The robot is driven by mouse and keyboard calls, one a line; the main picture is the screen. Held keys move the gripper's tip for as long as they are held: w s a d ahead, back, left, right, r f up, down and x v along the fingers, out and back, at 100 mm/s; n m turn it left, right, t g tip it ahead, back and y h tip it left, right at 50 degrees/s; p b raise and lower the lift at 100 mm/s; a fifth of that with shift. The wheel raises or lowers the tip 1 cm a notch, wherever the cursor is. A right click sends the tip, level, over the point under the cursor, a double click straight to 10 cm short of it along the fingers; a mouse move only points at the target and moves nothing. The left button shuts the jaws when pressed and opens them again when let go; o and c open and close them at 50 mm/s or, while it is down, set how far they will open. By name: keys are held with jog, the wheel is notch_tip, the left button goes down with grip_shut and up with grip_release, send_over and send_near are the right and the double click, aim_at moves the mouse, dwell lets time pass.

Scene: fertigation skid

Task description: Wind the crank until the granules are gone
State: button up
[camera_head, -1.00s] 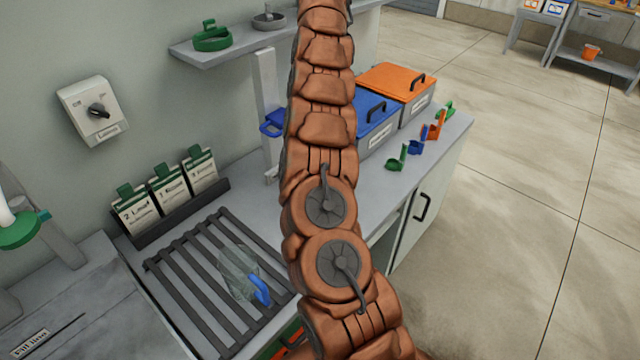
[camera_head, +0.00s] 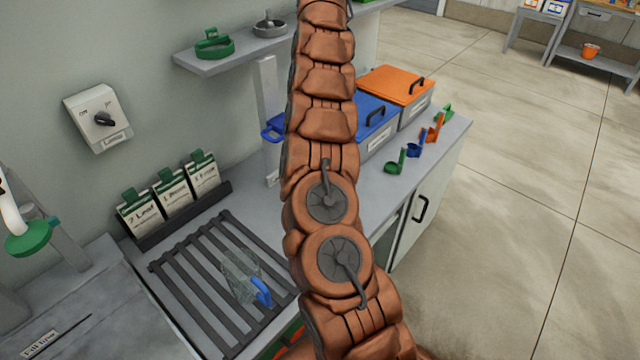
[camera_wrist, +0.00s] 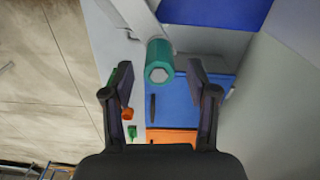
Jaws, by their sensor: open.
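In the wrist view, a teal cylindrical grip (camera_wrist: 159,58), which looks like the crank's handle, points toward the camera with a pale end face. It joins a pale grey arm (camera_wrist: 145,22) above it. My gripper (camera_wrist: 160,70) is open, with one finger to each side of the grip and a visible gap on both sides. I cannot tell whether the grip lies at fingertip depth. In the head view, my arm rises through the middle and the gripper is out of frame. The granules are not visible in either view.
In the head view, a blue-lidded bin (camera_head: 376,122) and an orange-lidded bin (camera_head: 396,84) stand on the counter behind my arm, near small coloured scoops (camera_head: 415,147). A clear scoop with a blue handle (camera_head: 262,291) lies on a slatted rack (camera_head: 186,282). Open floor lies right.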

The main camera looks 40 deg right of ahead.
jog(key=shift+r+p, duration=0.6)
jog(key=shift+r, duration=0.3)
jog(key=shift+d, duration=0.15)
jog(key=shift+r, duration=0.8)
jog(key=shift+r, duration=0.15)
